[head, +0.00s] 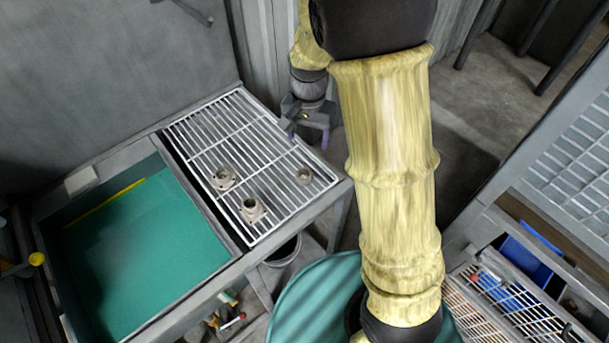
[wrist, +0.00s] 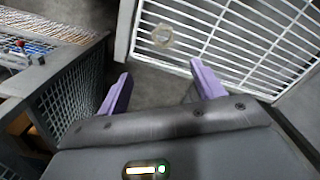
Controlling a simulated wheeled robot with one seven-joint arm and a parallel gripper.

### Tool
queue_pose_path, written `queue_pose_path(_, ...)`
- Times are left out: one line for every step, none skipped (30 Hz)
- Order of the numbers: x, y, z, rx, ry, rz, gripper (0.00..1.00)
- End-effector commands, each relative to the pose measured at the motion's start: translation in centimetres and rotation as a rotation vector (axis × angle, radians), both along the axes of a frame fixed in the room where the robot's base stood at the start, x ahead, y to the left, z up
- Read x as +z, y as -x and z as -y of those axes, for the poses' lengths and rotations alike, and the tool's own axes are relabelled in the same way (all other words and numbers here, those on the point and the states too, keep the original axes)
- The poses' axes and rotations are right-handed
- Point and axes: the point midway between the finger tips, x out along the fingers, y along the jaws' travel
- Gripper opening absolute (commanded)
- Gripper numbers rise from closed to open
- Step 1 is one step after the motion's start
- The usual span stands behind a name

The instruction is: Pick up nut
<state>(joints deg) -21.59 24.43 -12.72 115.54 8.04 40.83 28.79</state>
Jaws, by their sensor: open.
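Three metal pieces sit on a white wire rack (head: 190,130) in the head view. A small ring-like nut (head: 303,175) is near the rack's right corner. Two larger fittings with raised collars, one at the left (head: 223,177) and one nearer the front (head: 252,208), sit apart from it. My gripper (head: 308,135) is beyond the rack's right edge, open and empty. In the wrist view its purple fingers (wrist: 158,78) are spread, and one round metal piece (wrist: 162,35) lies on the rack ahead of them, near the edge. The fingers do not touch it.
A tank with a green bottom (head: 150,250) adjoins the rack on the left. A bucket (head: 284,250) is below the rack. A mesh-sided cart (head: 570,170) with a blue bin (head: 530,250) stands at the right. A grey wall backs the tank.

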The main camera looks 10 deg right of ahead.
Motion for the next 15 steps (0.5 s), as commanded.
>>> queue_pose_path(-1.0,0.1,0.1,0.000,0.002,-0.007,0.67)
queue_pose_path(-1.5,0.1,0.1,0.000,0.002,-0.007,0.67)
queue_pose_path(-2.2,0.1,0.1,0.000,0.002,-0.007,0.67)
queue_pose_path(-2.8,0.1,0.1,0.000,0.002,-0.007,0.67)
queue_pose_path(-3.3,0.1,0.1,-0.001,0.002,-0.005,0.67)
queue_pose_path(-4.0,0.1,0.0,-0.001,0.002,-0.006,0.67)
queue_pose_path(-4.5,0.1,0.0,0.000,0.002,-0.005,0.67)
queue_pose_path(-5.1,0.1,0.0,0.001,0.002,-0.006,0.67)
queue_pose_path(-5.8,0.2,0.0,0.001,0.002,-0.007,0.67)
queue_pose_path(-6.3,0.1,0.0,0.001,0.002,-0.005,0.67)
queue_pose_path(-6.8,0.1,0.0,0.000,0.002,-0.005,0.67)
queue_pose_path(-7.5,0.1,0.1,-0.001,0.002,-0.005,0.67)
queue_pose_path(-8.0,0.1,0.1,-0.001,0.002,-0.005,0.67)
queue_pose_path(-8.5,0.1,0.0,0.000,0.002,-0.005,0.67)
queue_pose_path(-9.0,0.1,0.0,0.001,0.001,-0.004,0.67)
